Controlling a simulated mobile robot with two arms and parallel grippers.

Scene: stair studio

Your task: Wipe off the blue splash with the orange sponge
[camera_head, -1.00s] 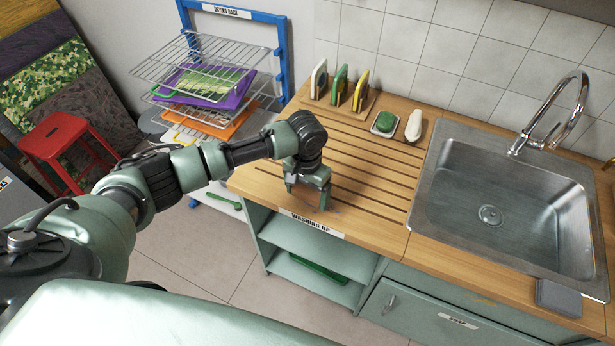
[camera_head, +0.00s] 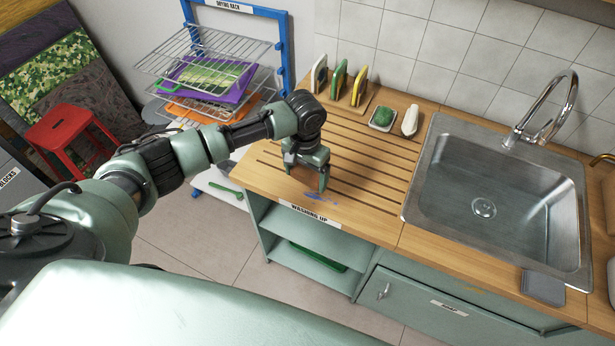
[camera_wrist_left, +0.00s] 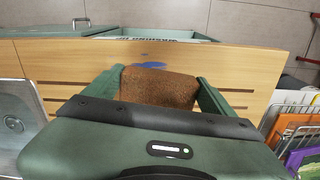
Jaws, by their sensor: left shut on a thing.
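My left gripper (camera_head: 307,174) is over the front left part of the grooved wooden worktop, pointing down. In the left wrist view its two fingers are shut on the orange sponge (camera_wrist_left: 160,88), which looks brownish orange. The blue splash (camera_head: 318,196) is a small smear on the bare wood near the front edge, just beside the fingertips. In the left wrist view the splash (camera_wrist_left: 152,65) shows right at the sponge's far edge, partly hidden by it. I cannot tell whether the sponge touches the wood. My right gripper is not in view.
Upright sponges or scrubbers stand in a wooden holder (camera_head: 347,97) at the back. A small dish with a green scrubber (camera_head: 382,118) and a pale brush (camera_head: 410,120) are beside it. The steel sink (camera_head: 428,185) is at the right. A wire drying rack (camera_head: 205,55) stands at the left.

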